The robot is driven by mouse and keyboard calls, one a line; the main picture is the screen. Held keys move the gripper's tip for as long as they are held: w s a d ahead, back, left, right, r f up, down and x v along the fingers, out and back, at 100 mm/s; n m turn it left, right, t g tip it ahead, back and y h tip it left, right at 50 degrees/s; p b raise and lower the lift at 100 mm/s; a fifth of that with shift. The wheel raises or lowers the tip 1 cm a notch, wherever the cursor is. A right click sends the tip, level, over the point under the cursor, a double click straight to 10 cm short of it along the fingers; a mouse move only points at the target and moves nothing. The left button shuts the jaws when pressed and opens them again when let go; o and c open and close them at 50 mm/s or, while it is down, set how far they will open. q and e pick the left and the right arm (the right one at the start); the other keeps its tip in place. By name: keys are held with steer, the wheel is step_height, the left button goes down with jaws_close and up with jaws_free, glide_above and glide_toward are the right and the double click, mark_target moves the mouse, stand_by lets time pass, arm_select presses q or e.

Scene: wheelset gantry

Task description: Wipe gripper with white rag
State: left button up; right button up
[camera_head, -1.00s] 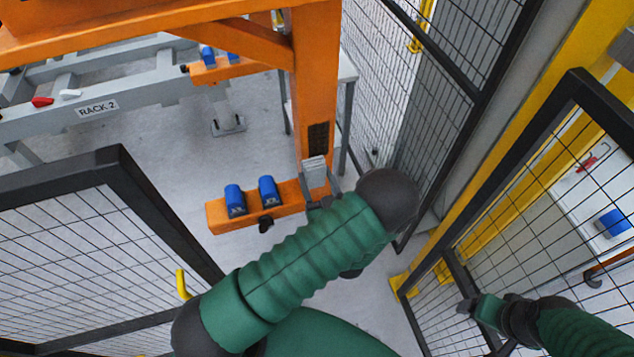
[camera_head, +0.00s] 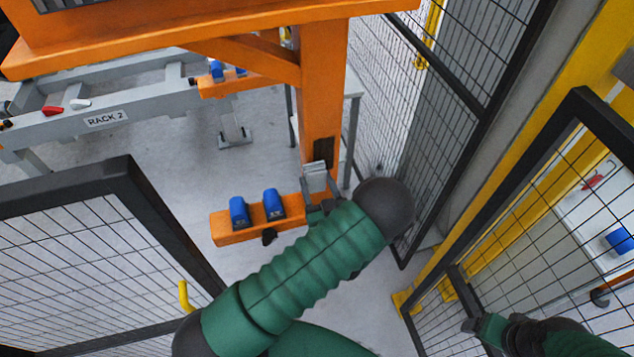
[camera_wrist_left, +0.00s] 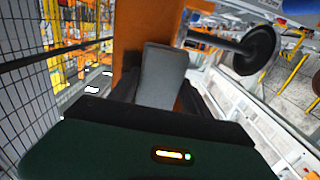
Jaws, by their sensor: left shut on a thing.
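My left gripper (camera_head: 318,205) is at the foot of the orange gantry post. It is shut on a flat light-grey piece (camera_head: 315,178), which stands up against the post; it also shows between the dark fingers in the left wrist view (camera_wrist_left: 164,75). I cannot tell for sure whether it is the white rag. The gantry's low orange arm (camera_head: 228,238) carries two blue pads (camera_head: 239,212), just left of my left gripper. My right gripper (camera_head: 472,325) is at the lower right, away from these; its opening is unclear.
A grey beam marked RACK 2 (camera_head: 140,114) holds a small red piece (camera_head: 52,111) and a small white piece (camera_head: 80,103). Dark-framed mesh panels stand at left (camera_head: 70,250) and right (camera_head: 560,190). Grey floor between them is clear.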

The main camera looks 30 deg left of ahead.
arm_select(q)
steer(key=shift+w+a+f, duration=0.1)
steer(key=shift+w+a, duration=0.25)
steer(key=shift+a, duration=0.45)
arm_select(e)
steer(key=shift+a+f, duration=0.1)
steer(key=shift+a, duration=0.3)
arm_select(q)
steer(key=shift+w, duration=0.25)
arm_select(e)
steer(key=shift+d+f, duration=0.1)
steer(key=shift+d, duration=0.15)
arm_select(q)
steer(key=shift+w, duration=0.1)
